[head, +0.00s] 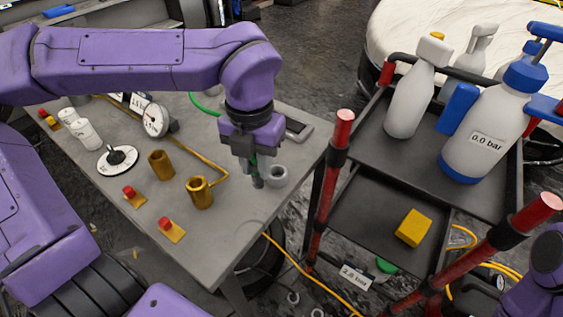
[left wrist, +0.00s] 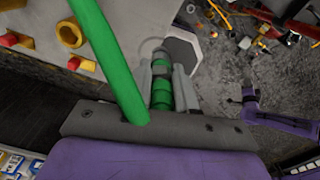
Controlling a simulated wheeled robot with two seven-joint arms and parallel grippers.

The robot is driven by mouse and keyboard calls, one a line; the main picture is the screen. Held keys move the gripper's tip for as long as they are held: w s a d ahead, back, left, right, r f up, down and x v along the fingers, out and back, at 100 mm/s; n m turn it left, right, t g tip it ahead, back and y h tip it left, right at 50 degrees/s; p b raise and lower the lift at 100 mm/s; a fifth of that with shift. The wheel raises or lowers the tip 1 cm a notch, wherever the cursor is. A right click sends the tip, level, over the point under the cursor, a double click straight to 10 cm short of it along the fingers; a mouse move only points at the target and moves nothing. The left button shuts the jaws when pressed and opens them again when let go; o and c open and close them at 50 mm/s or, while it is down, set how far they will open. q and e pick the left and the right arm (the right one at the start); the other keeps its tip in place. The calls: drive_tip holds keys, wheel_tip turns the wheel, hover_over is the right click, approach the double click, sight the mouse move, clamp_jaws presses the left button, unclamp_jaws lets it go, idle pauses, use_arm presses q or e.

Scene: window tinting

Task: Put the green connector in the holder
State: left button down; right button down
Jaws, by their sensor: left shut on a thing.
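The green connector (left wrist: 162,94) is between the fingers of my left gripper (left wrist: 163,76), which is shut on it. In the head view my left gripper (head: 256,181) points down over the right part of the grey table, and its fingers hide most of the connector. A green hose (left wrist: 115,65) runs past the gripper and also shows behind my arm in the head view (head: 204,106). The grey round holder (head: 277,175) stands just right of the fingertips. In the left wrist view a grey ring, likely the holder (left wrist: 151,47), is just beyond the fingertips. Contact between them is unclear.
Two brass cups (head: 199,193) (head: 161,165), a gauge (head: 154,120) and red-knobbed yellow pieces (head: 171,230) are on the table (head: 225,232). A dark cart (head: 365,215) with red posts and spray bottles (head: 488,135) stands at right. Part of my right arm shows at the right.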

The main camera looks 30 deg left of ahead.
use_arm(q)
drive_tip(key=w+f+p, duration=0.1)
drive_tip(key=w+f, duration=0.2)
drive_tip(key=w+a+f+p, duration=0.1)
drive_tip(key=w+f, duration=0.2)
drive_tip(key=w, duration=0.1)
drive_tip(key=w+f, duration=0.2)
drive_tip(key=w, duration=0.2)
drive_tip(key=shift+w+a+f+p, duration=0.1)
drive_tip(key=shift+a+f+p, duration=0.3)
wheel_tip(320, 180, down, 3)
drive_tip(key=shift+r, duration=0.15)
drive_tip(key=shift+f, duration=0.2)
drive_tip(key=c, duration=0.9)
unclamp_jaws()
drive_tip(key=shift+f, duration=0.1)
drive_tip(key=shift+c, duration=0.2)
wheel_tip(320, 180, up, 12)
drive_tip(key=b, duration=0.1)
drive_tip(key=shift+r, duration=0.2)
